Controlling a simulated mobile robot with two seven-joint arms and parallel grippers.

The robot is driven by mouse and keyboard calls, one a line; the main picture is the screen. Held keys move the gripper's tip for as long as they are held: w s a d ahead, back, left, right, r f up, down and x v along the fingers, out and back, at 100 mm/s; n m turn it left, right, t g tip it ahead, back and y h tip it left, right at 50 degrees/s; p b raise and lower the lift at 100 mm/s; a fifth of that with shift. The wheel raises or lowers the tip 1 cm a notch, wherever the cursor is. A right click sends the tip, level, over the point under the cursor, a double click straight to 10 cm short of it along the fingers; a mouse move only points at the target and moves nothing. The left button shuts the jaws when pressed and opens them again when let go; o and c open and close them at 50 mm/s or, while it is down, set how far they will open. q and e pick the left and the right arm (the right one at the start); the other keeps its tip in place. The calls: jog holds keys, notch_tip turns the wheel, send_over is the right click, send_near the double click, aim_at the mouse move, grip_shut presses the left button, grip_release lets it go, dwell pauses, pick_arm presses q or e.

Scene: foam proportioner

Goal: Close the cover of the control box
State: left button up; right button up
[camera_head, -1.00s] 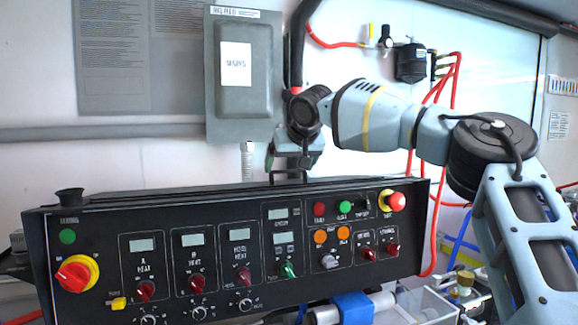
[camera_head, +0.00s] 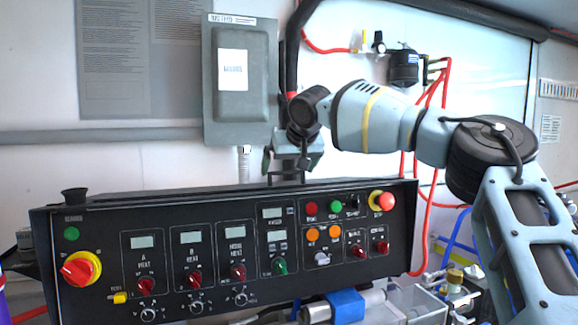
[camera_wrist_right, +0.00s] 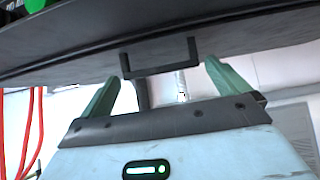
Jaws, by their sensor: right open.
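The black control box (camera_head: 215,255) stands across the lower part of the head view, its front full of knobs, switches and displays. A dark bracket handle sits at its rear top edge; in the right wrist view the handle (camera_wrist_right: 160,72) stands out from a dark flat panel (camera_wrist_right: 100,50). My right gripper (camera_head: 288,172) is behind the box's top edge. Its green fingers are open, one on each side of the handle, with gaps between them and it. Whether a finger touches the panel, I cannot tell. My left gripper is out of view.
A grey wall box (camera_head: 240,85) with a white label is behind my right gripper. Red hoses (camera_head: 424,170) hang at the right. Open air lies above the box's left half.

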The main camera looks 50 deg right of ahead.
jog(key=v, duration=0.8)
jog(key=shift+s, duration=0.2)
dwell(0.4)
